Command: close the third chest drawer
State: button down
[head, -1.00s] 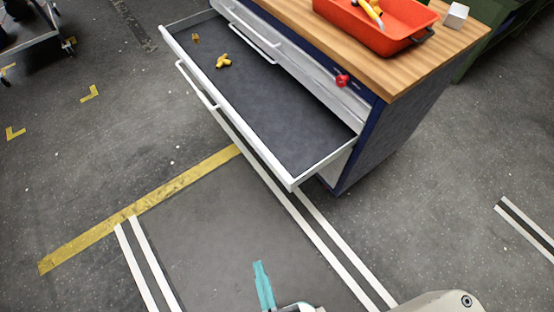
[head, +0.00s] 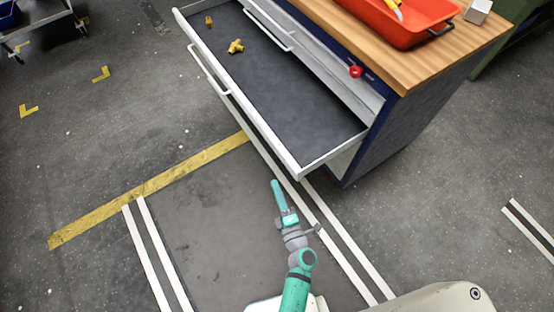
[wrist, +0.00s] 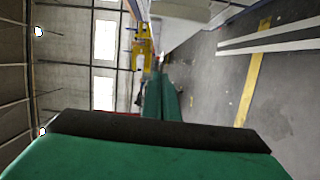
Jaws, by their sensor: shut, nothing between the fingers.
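The chest (head: 385,125) is dark blue with a wooden top and stands at the upper right in the head view. One wide drawer (head: 300,176) with a white rim and dark grey floor is pulled far out toward the left. Its bar handle (head: 208,78) is on the front panel. Other drawer fronts (head: 330,72) above it look shut. My gripper (head: 276,183), teal and shut with nothing in it, is just in front of the drawer's near front corner, apart from it in the picture. Its fingers (wrist: 161,98) also show in the wrist view.
Yellow fittings (head: 236,46) lie inside the open drawer. A red tray (head: 400,25) and a small white block (head: 478,11) are on the chest top. A cart (head: 35,15) stands at the far left. The floor in front of the drawer is clear.

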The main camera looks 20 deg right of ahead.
jog(key=w+d, duration=0.3)
jog(key=w, duration=0.8)
jog(key=shift+w+d+f, duration=0.15)
jog(key=shift+w+d, duration=0.05)
jog(key=shift+w, duration=0.1)
jog(key=shift+w, duration=0.15)
